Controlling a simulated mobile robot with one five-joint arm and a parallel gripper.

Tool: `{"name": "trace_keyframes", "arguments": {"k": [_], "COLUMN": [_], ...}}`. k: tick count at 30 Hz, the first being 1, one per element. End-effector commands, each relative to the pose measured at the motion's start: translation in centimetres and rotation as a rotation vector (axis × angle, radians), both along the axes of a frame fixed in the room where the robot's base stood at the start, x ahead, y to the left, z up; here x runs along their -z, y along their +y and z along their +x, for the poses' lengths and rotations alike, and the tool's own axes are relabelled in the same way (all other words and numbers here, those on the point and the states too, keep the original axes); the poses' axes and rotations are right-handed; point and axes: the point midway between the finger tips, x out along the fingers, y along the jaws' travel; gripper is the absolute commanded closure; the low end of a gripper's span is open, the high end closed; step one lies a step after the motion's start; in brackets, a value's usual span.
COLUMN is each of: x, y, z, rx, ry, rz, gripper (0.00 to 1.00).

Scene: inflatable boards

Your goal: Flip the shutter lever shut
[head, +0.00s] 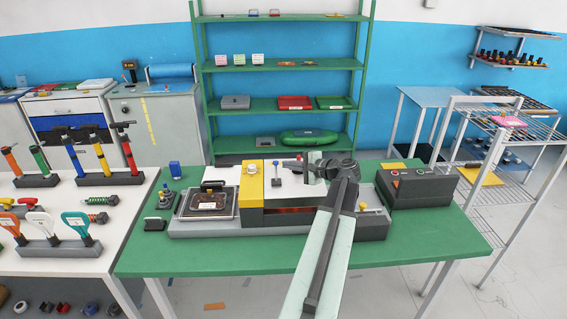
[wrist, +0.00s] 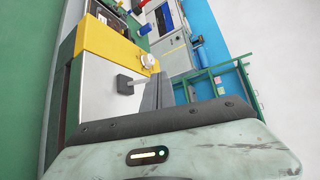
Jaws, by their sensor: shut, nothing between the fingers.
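My gripper (head: 287,166) is shut and empty, just right of the lever in the head view. My fingers also show in the wrist view (wrist: 159,82), close to the lever; whether they touch it, I cannot tell.
A clear-lidded tray (head: 208,202) sits further left, and a dark control box (head: 418,187) to the right. The green table's front strip (head: 210,261) is clear.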

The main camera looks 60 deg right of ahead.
Motion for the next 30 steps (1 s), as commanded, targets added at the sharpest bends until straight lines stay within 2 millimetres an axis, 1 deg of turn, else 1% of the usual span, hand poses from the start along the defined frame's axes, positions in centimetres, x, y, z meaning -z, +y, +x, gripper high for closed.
{"name": "trace_keyframes", "arguments": {"k": [1, 3, 7, 12, 17, 30], "x": [-1.1, -1.8, -2.8, -3.5, -3.7, -3.6], "y": [0.1, 0.5, 1.0, 1.4, 1.6, 1.6], "z": [-1.6, -3.0, -5.2, -7.1, -7.7, -7.6], "rx": [0.008, 0.005, -0.001, -0.007, -0.010, -0.011], "ry": [0.000, 0.000, 0.000, 0.000, 0.000, 0.000], "rz": [0.000, 0.001, -0.001, 0.000, 0.000, -0.001], "gripper": [1.00, 1.00, 1.00, 1.00, 1.00, 1.00]}}
